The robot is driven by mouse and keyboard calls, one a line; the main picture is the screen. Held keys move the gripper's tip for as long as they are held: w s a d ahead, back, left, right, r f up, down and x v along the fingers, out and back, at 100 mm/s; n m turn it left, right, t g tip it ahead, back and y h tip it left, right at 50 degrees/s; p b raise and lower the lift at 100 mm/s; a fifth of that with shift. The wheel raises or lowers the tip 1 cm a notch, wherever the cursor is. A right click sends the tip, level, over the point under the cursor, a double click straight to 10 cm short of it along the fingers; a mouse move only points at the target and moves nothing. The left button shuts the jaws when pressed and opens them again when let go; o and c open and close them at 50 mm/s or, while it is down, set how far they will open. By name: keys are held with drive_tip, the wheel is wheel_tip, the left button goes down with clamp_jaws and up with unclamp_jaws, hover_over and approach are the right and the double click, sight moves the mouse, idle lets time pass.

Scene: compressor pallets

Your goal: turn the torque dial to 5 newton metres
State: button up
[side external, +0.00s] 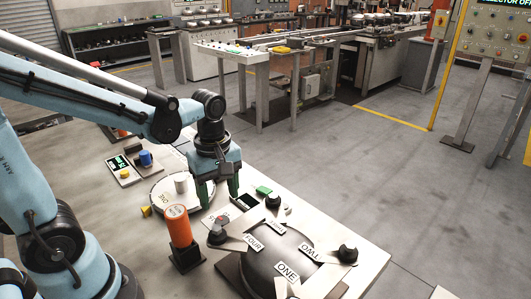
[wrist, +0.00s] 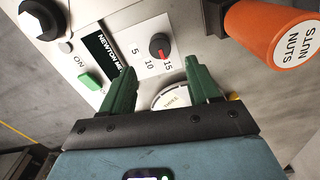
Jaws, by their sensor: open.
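The torque dial (wrist: 157,43) is a round black knob on a pale panel in the wrist view, with a red pointer aimed at or close to the 15 mark. The marks 5, 10 and 15 curve around its lower side. A dark display (wrist: 103,46) reading "NEWTON ME…" is left of it. My gripper (wrist: 160,67) is open, with its green fingers spread and nothing between them. In that view the dial lies just beyond the fingertips; contact is not visible.
A green button (wrist: 90,80) marked ON and a black knob (wrist: 42,17) are left of the display. An orange NUTS cylinder (wrist: 272,38) stands close on the right. In the side view, a dark dome (side external: 283,265) with labelled arms is in front of my gripper.

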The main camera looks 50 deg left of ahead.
sight(222, 220)
drive_tip(key=shift+f, duration=3.65)
drive_tip(key=c, duration=1)
drive_tip(key=shift+c, duration=0.2)
drive_tip(key=m, duration=0.3)
drive_tip(key=shift+m, duration=2.1)
